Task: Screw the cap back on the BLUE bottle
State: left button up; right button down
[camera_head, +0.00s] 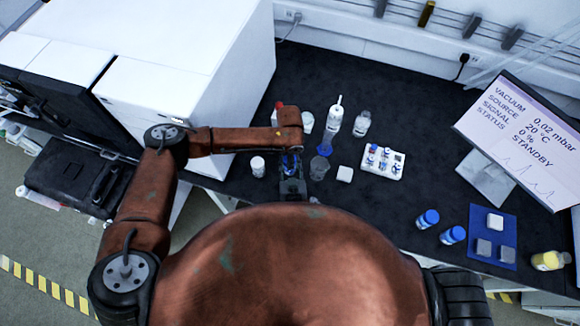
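My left gripper (292,188) hangs over the front of the dark bench, seen from above and small. Blue parts show just above it, and I cannot tell whether they are a bottle, a cap or part of my wrist. Whether its fingers are open or shut is not clear. Two blue-capped bottles, one upper left (428,218) and one lower right (453,235), stand right of centre on the bench. A small blue item (325,149) lies beyond my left gripper, below a white-topped bottle (335,116). I cannot tell which is the blue bottle. My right gripper is not in view.
A white rack (383,161) holds several small vials. A blue mat (480,244) carries pale blocks. A yellow bottle (549,261) stands at the right, below a tilted screen (520,140). White cabinets (170,60) border the left. Bare bench lies between the rack and the blue-capped bottles.

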pick_arm(q)
jog(key=shift+c, duration=0.9)
jog(key=shift+m, duration=1.7)
jog(key=o, duration=1.3)
jog(key=shift+c, duration=0.2)
jog(key=shift+r, duration=0.1)
jog(key=shift+r, duration=2.15)
jog(key=shift+c, duration=0.3)
